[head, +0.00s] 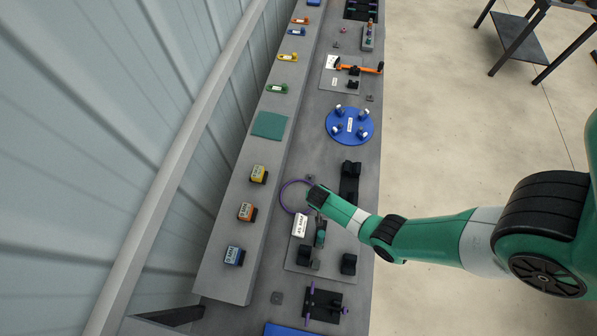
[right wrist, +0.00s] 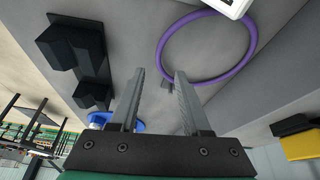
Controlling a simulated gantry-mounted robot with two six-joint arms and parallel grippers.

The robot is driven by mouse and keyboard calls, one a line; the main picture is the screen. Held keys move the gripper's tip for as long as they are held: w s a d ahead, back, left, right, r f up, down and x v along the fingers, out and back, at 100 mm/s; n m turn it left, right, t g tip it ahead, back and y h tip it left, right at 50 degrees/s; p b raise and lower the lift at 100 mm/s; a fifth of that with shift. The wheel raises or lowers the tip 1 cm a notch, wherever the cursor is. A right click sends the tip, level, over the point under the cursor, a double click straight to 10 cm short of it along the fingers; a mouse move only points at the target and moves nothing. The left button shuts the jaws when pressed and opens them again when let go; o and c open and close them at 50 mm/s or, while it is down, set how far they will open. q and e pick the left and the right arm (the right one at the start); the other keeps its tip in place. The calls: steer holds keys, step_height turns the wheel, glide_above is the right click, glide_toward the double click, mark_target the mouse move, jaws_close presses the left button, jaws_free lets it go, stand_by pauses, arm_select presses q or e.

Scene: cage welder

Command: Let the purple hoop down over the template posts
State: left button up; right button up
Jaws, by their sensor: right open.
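The purple hoop (head: 281,196) is a thin ring near the middle of the bench. It also shows in the right wrist view (right wrist: 215,81). My right gripper (head: 313,194) is at the hoop's right side in the head view. In the right wrist view its two fingers (right wrist: 161,72) are open, with the hoop's near rim close to the tips. I cannot tell if the fingers touch it. A round blue plate (head: 336,137) with several upright posts, likely the template, stands farther up the bench. No post is inside the hoop. My left gripper is not in view.
A dark stepped block (head: 350,182) stands right of the hoop. A white card (head: 299,226) and a fixture with black blocks (head: 349,264) lie below. Yellow (head: 258,174), orange (head: 246,212) and blue (head: 234,256) labelled blocks sit on the left ledge.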

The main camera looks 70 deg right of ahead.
steer(key=shift+d+f, duration=0.2)
steer(key=shift+f, duration=0.4)
steer(key=shift+r, duration=0.15)
steer(key=b+x, duration=0.3)
steer(key=x, duration=0.1)
steer(key=shift+s+d+f, duration=0.1)
steer(key=shift+d+f, duration=0.05)
steer(key=shift+f, duration=0.15)
steer(key=shift+d+f, duration=0.2)
steer(key=shift+f, duration=0.05)
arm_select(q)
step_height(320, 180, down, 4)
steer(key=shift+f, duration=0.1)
arm_select(e)
steer(key=shift+c, duration=0.2)
jaws_close()
